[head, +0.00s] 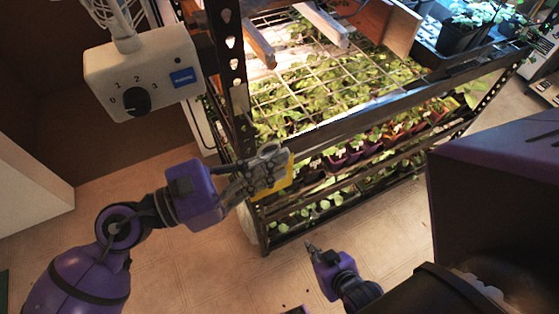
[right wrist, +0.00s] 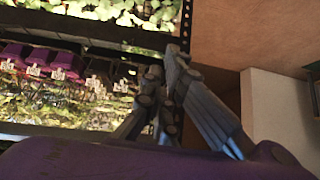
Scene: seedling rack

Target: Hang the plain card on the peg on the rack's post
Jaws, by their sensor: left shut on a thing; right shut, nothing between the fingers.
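My left gripper (head: 276,163) is shut on a yellow card (head: 288,178) close to the rack's near corner. The gripper's fingers cover much of the card, and its front face is mostly hidden. The rack's dark perforated post (head: 237,85) rises just left of and above the card. I cannot make out the peg on the post. Whether the card touches the post or rack cannot be told. My right gripper (head: 311,247) is shut and empty, low in front of the rack. In the right wrist view its fingers (right wrist: 172,62) come together in front of the rack.
A white fan control box (head: 145,75) with a dial stands left of the post. The rack's dark rail (head: 350,122) runs to the right, with seedling trays behind and below it. A wooden board (head: 388,25) is on top. Tiled floor (head: 200,262) lies open below.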

